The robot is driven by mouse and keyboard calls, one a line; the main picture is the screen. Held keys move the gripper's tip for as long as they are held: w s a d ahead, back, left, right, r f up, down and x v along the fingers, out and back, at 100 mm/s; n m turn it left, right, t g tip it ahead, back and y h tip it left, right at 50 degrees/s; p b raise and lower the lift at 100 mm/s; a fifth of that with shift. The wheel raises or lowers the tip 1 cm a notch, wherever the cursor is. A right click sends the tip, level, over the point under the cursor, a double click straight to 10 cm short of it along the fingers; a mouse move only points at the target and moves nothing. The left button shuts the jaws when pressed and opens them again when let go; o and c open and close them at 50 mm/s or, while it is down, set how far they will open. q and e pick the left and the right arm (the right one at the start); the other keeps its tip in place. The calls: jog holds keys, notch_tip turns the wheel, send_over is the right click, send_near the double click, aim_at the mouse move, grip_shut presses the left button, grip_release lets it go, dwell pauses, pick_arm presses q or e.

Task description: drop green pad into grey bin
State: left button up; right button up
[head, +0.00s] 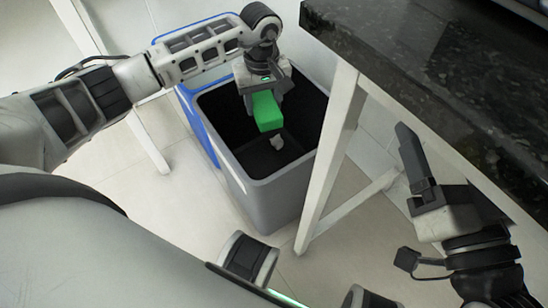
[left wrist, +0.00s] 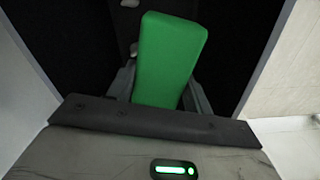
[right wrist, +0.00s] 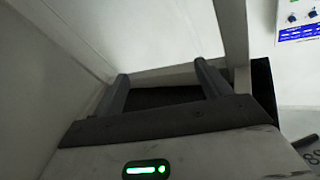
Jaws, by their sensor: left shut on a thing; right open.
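The green pad (head: 267,111) is a bright green block held in my left gripper (head: 264,96), which is shut on it. The pad hangs over the open mouth of the grey bin (head: 268,204). In the left wrist view the pad (left wrist: 168,58) sits between the two fingers, with the dark inside of the bin behind it and pale bin walls at both sides. My right gripper (head: 412,165) is at the right by the table edge. In the right wrist view its fingers (right wrist: 163,90) are apart with nothing between them.
A dark stone-topped table (head: 420,60) with white legs (head: 335,150) stands close on the right. Pale tiled floor lies open in front.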

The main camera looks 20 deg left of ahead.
pick_arm(q)
jog(key=shift+f, duration=0.1)
pick_arm(e)
jog(key=shift+w+r, duration=0.1)
jog(key=shift+r, duration=0.15)
pick_arm(q)
jog(key=o, duration=1)
jog(key=shift+o, duration=0.2)
jog(key=shift+r, duration=0.4)
notch_tip(320, 180, up, 5)
jog(key=shift+w+r+p, duration=0.1)
jog(key=shift+p, duration=1.15)
notch_tip(320, 180, up, 10)
jog(key=p, duration=0.3)
pick_arm(e)
jog(key=f+g, duration=0.1)
jog(key=s+f+g+h, duration=0.1)
jog(key=f, duration=0.1)
jog(key=s+f+m+g, duration=0.1)
jog(key=shift+f+h, duration=0.25)
jog(key=shift+h, duration=0.15)
jog(key=shift+f, duration=0.1)
